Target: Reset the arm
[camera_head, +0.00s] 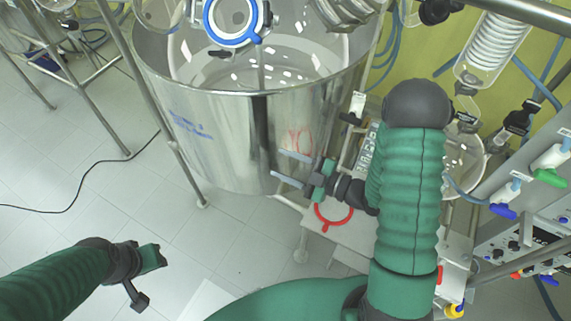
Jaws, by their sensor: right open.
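My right arm (405,200) has a green ribbed sleeve and rises from the bottom right, then bends back to the left. My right gripper (278,164) is open and empty, its two grey fingers pointing left in front of the steel vessel's lower right wall. I cannot tell whether the fingers touch that wall. My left arm (50,285) comes in from the lower left. My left gripper (147,277) is over the tiled floor with nothing visible in it, and its finger opening cannot be made out.
The large steel vessel (215,135) fills the upper middle, with a blue ring clamp (233,40) above it. A red ring (333,217) lies below my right gripper. Glassware (490,45) and a valve panel (515,200) crowd the right. Tiled floor (60,160) is mostly free at left.

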